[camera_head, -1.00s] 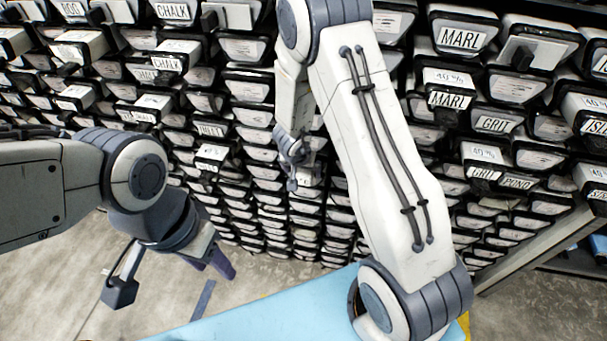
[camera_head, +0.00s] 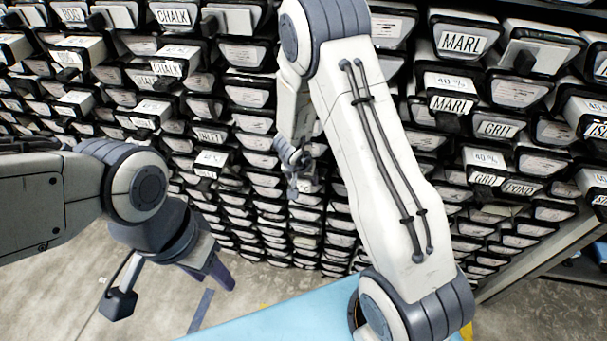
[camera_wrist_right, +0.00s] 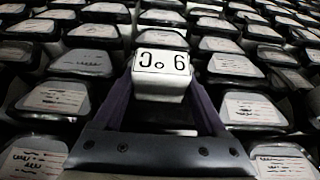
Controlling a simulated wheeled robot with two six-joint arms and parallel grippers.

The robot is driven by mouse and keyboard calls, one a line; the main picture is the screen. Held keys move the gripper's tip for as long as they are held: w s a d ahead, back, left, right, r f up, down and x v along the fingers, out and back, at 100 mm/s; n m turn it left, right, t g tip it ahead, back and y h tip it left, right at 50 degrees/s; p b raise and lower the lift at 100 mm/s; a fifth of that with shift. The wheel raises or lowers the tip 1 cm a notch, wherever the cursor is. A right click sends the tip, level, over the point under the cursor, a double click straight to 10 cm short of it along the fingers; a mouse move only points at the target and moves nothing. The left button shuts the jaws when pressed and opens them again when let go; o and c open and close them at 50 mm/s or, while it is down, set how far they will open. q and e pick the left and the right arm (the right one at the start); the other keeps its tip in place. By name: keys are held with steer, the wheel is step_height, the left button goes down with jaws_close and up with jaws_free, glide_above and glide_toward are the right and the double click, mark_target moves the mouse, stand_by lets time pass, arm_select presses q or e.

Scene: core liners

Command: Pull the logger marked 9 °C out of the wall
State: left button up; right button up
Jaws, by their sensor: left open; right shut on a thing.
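The logger marked 9 °C (camera_wrist_right: 161,72) is a small white block with a black-framed label, upside down in the right wrist view. My right gripper (camera_wrist_right: 163,92) has its purple fingers on both sides of it and is shut on it. Part of the logger's body is hidden, so I cannot tell how far it stands out of the wall. In the head view the right wrist hangs in front of the wall, and its fingertips and the logger cannot be made out. My left gripper (camera_head: 220,272) is open and empty, low at the left, apart from the wall.
The wall holds dense rows of dark-framed core liners (camera_wrist_right: 252,108) around the logger. Several white labelled blocks stick out, such as MARL (camera_head: 451,92) and CHALK (camera_head: 178,58). A light blue surface (camera_head: 290,318) is at the bottom. Concrete floor shows at the lower left.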

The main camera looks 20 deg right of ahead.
steer(key=shift+r, duration=0.1)
steer(key=shift+s+a+b, duration=0.6)
steer(key=shift+s+a, duration=0.1)
steer(key=shift+s, duration=0.35)
steer(key=s+a+b, duration=0.2)
steer(key=s+a, duration=0.3)
steer(key=s, duration=0.2)
steer(key=shift+s, duration=0.15)
stand_by(0.3)
